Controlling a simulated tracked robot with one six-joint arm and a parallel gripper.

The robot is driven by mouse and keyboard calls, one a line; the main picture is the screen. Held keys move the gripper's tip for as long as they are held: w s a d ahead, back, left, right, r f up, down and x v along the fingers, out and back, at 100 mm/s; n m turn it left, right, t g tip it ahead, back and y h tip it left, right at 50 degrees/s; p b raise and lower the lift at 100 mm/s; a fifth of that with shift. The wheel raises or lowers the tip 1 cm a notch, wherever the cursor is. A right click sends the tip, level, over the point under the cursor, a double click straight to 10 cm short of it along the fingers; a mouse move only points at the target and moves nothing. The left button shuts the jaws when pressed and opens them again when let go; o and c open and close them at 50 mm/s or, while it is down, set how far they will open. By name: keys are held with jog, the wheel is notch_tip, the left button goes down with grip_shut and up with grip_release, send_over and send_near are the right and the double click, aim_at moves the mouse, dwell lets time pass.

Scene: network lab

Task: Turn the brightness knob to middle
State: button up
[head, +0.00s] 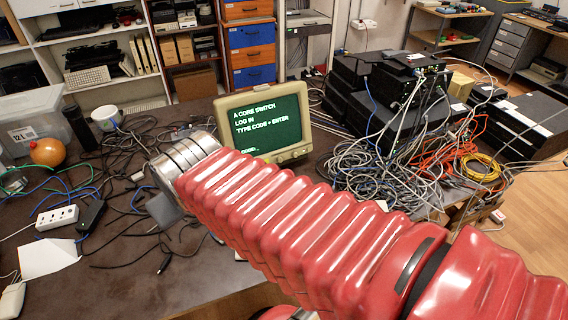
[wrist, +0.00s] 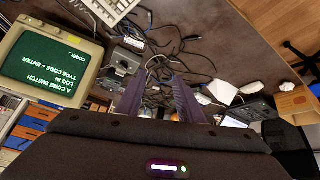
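The beige monitor (head: 296,152) stands on the dark table behind my arm, its green screen (head: 268,124) lit with login text. Small marks show on its lower bezel, but I cannot make out which is the brightness knob. In the head view my red arm hides most of the gripper.
Loose cables (head: 130,170) cover the table left of the monitor. A white power strip (head: 57,217) and an orange ball (head: 47,151) lie at the left. Black network boxes (head: 395,85) with tangled cables stand to the right. A keyboard (wrist: 104,10) shows at the wrist view's top.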

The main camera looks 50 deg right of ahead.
aim_at(281, 161)
jog(key=w+d+f+m+t+h, duration=0.1)
jog(key=w+d+f+h, duration=0.15)
jog(key=d, duration=0.95)
jog(key=w+d+f+m+h, duration=0.15)
jog(key=w+d+f, duration=0.25)
jog(key=d, duration=0.8)
jog(key=s+d+f+m+t, duration=0.1)
jog(key=s+d+f+t, duration=0.3)
jog(key=s+d+f, duration=0.5)
jog(key=d+f, duration=0.3)
jog(key=d, duration=0.1)
jog(key=shift+s+f+m+t, duration=0.2)
jog(key=shift+s+m+t, duration=0.1)
jog(key=shift+s+m, duration=0.05)
jog(key=x, duration=1.4)
jog(key=shift+s, duration=0.1)
jog(key=shift+c, duration=0.4)
